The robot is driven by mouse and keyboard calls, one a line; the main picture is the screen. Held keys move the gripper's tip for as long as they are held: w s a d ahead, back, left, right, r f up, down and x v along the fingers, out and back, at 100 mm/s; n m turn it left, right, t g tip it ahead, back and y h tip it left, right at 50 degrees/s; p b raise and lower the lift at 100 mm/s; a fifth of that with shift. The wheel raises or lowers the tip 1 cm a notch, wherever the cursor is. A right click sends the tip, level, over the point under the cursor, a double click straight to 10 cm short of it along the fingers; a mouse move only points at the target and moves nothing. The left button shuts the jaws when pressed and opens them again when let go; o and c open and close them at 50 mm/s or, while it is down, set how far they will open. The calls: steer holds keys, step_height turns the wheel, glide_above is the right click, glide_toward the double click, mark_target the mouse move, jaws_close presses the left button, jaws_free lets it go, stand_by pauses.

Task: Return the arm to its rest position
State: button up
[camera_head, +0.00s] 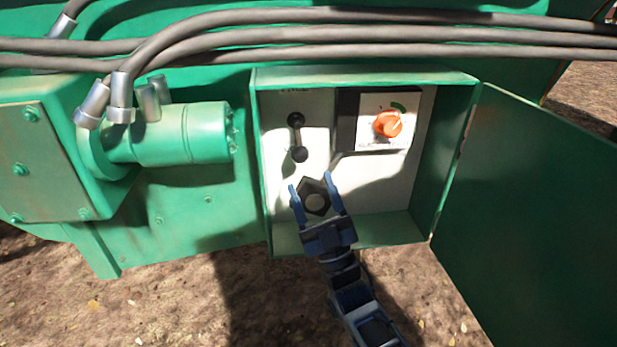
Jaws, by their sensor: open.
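My gripper (313,194) is open, at the lower part of an open green control box (365,76). Its two blue fingers point up on either side of a dark hexagonal knob (315,203). I cannot tell whether the fingers touch it. My arm (360,300) reaches up from the bottom edge of the picture. Above the gripper, a black lever (298,138) hangs down on the white panel (375,185). An orange rotary knob (388,123) sits on a white plate at the upper right of the panel.
The box's green door (540,220) stands open on the right, close to my arm. A green cylinder (180,134) with hose fittings juts out on the left. Grey hoses (400,34) run across the top. Bare brown ground (180,300) lies below, clear around my arm.

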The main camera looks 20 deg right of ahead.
stand_by(0.4)
steer(key=s+f+m+g+h, duration=0.1)
steer(key=s+f+m+g, duration=0.3)
steer(key=s, duration=0.7)
steer(key=s+f+n+g+h, duration=0.1)
steer(key=s+f+g, duration=0.1)
steer(key=s+f, duration=0.6)
steer(key=s+r+m+g, duration=0.1)
steer(key=s+r+g, duration=0.25)
steer(key=s, duration=0.95)
steer(key=s+r+m+g, duration=0.2)
steer(key=s+r+g, duration=0.15)
steer(key=s, duration=0.85)
step_height(320, 180, up, 30)
steer(key=p, duration=3)
steer(key=shift+r, duration=0.2)
steer(key=shift+a, duration=0.1)
